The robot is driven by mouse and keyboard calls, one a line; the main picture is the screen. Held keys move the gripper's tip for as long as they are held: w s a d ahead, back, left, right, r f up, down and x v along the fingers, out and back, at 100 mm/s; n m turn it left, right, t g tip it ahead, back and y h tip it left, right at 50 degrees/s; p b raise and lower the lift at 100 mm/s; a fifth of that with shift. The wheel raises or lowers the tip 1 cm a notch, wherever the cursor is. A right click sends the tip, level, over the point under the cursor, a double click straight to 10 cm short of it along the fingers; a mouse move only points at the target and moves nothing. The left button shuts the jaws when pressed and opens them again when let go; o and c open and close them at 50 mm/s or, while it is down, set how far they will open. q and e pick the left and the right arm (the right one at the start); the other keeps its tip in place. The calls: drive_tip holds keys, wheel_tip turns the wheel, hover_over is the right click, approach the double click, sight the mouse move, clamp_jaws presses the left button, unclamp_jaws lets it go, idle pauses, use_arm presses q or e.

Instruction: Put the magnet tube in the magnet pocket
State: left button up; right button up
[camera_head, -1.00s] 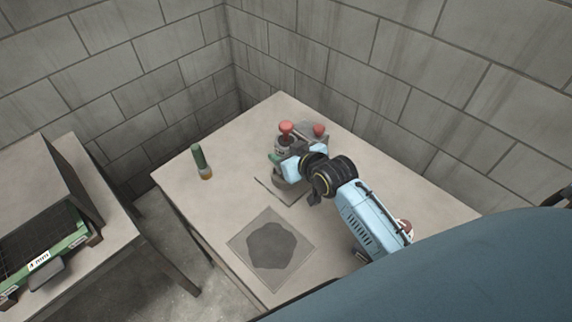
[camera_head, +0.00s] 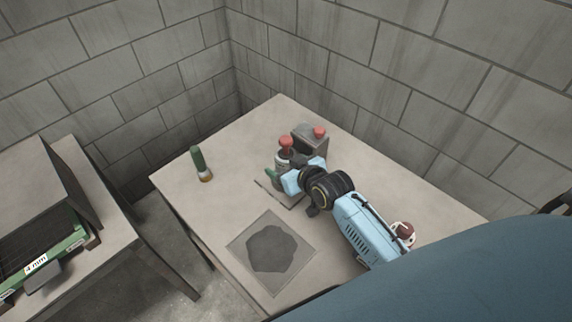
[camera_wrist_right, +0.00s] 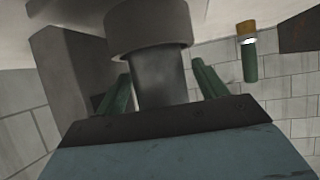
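A red-topped grey tube-like object (camera_head: 286,144), which may be the magnet tube, stands upright at my right gripper (camera_head: 275,178). I cannot tell which thing is the magnet pocket. My left gripper is not in view.
A green tube with an amber end (camera_head: 199,160) stands at the table's left; it also shows in the right wrist view (camera_wrist_right: 249,60). A "4 mm" green frame (camera_head: 40,262) sits on the left bench.

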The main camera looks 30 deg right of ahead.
drive_tip(key=shift+r, duration=0.1)
drive_tip(key=shift+s+r, duration=0.15)
drive_tip(key=p+v, duration=0.1)
drive_tip(key=v, duration=1)
drive_tip(key=shift+s+p, duration=0.35)
drive_tip(key=shift+p, duration=0.05)
drive_tip(key=shift+r, duration=0.1)
idle(0.3)
